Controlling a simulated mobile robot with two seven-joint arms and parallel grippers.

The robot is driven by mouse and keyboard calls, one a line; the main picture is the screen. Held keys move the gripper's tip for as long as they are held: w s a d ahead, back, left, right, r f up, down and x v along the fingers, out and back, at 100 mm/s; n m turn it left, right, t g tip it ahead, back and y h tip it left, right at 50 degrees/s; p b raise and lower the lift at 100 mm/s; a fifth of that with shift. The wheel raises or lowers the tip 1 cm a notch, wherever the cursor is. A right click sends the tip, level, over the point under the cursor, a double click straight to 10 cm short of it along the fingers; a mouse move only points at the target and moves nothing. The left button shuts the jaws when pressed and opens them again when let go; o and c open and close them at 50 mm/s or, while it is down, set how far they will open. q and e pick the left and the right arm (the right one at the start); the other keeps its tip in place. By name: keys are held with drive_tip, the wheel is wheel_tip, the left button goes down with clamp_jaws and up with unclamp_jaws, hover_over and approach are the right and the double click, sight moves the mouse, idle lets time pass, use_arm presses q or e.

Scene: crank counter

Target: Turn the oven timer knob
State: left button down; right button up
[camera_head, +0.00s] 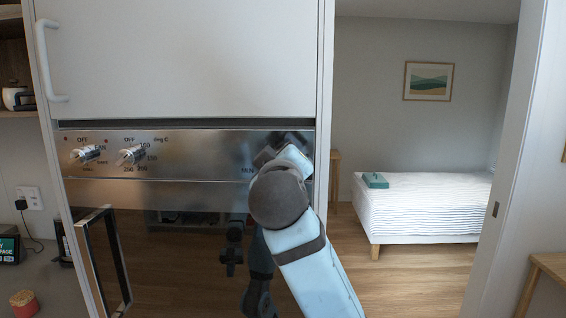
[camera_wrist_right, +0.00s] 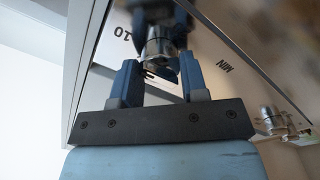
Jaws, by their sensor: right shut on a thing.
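The timer knob (camera_wrist_right: 160,45) is a metal cylinder on the steel oven panel, near a "MIN" label and a "10" mark in the right wrist view. My right gripper (camera_wrist_right: 159,72) has its two blue-grey fingers on either side of the knob, shut on it. In the head view my right gripper (camera_head: 270,150) reaches the right end of the control panel (camera_head: 200,150) and hides the timer knob. How far the knob is turned cannot be told. My left gripper is not in view.
Two other silver knobs (camera_head: 88,154) (camera_head: 131,155) sit on the left of the panel. A metal oven door handle (camera_head: 120,262) is below them. A white cupboard door (camera_head: 190,60) is above. A doorway at right shows a bed (camera_head: 420,205).

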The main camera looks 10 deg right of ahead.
drive_tip(key=o, duration=0.9)
drive_tip(key=shift+s, duration=0.1)
drive_tip(key=b+v, duration=0.2)
drive_tip(key=v, duration=1.1)
drive_tip(key=shift+s+a, duration=0.1)
drive_tip(key=shift+s, duration=0.25)
